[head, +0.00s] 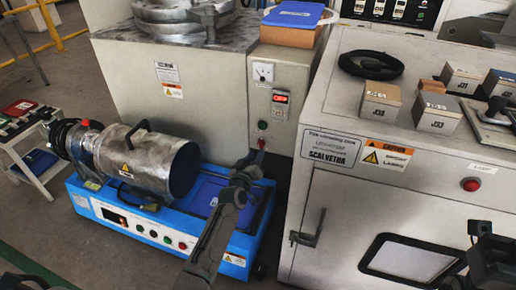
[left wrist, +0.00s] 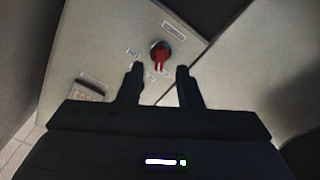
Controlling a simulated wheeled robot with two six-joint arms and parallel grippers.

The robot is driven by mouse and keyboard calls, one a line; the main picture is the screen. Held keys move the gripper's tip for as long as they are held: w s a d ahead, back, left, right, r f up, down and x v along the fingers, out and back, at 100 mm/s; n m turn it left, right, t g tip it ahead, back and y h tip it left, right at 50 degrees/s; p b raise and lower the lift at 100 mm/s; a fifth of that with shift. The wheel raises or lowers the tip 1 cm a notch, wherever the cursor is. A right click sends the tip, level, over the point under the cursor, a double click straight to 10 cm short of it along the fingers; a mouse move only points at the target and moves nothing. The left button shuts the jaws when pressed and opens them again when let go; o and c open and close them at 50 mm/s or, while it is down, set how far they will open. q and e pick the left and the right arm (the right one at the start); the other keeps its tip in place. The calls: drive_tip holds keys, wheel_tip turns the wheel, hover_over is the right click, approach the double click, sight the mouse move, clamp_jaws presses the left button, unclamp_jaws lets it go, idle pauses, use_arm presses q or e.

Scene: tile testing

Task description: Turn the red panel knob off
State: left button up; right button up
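The red panel knob (left wrist: 160,56) shows in the left wrist view as a red handle on a dark round base, set on a pale panel with small labels around it. My right gripper (head: 489,250) is at the lower right edge, partly cut off.
A blue machine (head: 145,228) with a metal cylinder (head: 150,163) stands under my left arm. A large white cabinet (head: 400,195) with several small blocks on top stands close on the right. A side cart (head: 30,145) is at the far left.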

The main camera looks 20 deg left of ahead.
use_arm(q)
drive_tip(key=s, duration=0.6)
drive_tip(key=shift+p, duration=0.35)
drive_tip(key=shift+a, duration=0.1)
